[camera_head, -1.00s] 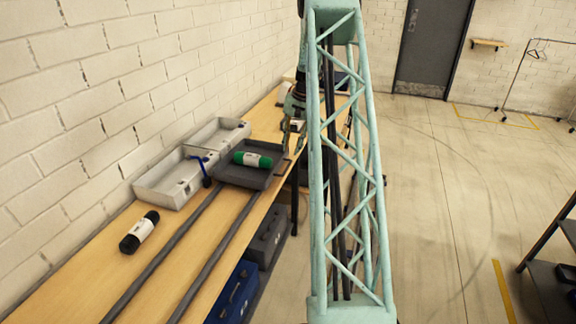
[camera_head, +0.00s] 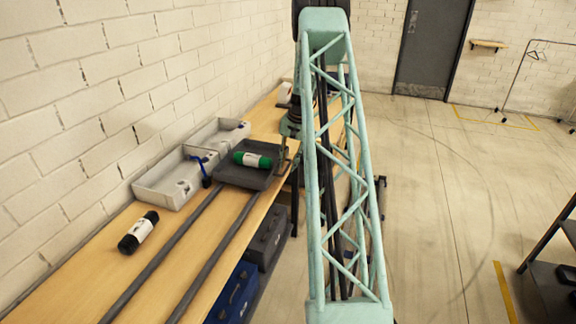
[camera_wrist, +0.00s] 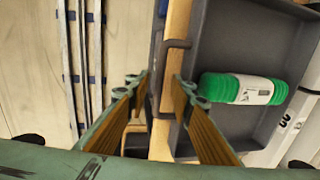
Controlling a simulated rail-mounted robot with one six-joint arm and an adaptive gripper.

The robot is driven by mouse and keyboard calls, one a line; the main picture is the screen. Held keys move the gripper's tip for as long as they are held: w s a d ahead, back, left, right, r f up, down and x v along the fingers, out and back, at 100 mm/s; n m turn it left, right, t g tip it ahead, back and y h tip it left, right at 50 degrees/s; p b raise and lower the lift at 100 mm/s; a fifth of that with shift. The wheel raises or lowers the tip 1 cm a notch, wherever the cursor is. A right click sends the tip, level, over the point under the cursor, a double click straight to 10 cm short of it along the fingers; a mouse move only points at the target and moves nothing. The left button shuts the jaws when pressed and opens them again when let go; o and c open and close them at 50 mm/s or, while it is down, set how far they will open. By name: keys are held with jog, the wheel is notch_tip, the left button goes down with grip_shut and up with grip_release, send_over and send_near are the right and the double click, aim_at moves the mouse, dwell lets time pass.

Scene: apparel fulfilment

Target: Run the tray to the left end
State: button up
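The dark grey tray (camera_head: 228,178) sits at the far end of two dark rails (camera_head: 160,255) on the wooden bench. A green roll with a white label (camera_head: 252,160) lies in it; the wrist view shows the roll (camera_wrist: 243,89) too. My gripper (camera_head: 284,162) is at the tray's right side in the head view. In the wrist view my gripper (camera_wrist: 161,82) is open, with the tray's dark handle (camera_wrist: 177,44) between and just beyond its two fingers. I cannot tell whether a finger touches the tray wall.
Two pale grey bins (camera_head: 165,183) stand between the tray and the brick wall. A black roll with a white label (camera_head: 138,231) lies on the bench left of the rails. The rails toward the near end are clear. Grey and blue boxes (camera_head: 236,290) sit below the bench.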

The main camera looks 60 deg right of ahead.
jog(key=shift+c, duration=0.4)
grip_shut()
jog(key=shift+s, duration=0.1)
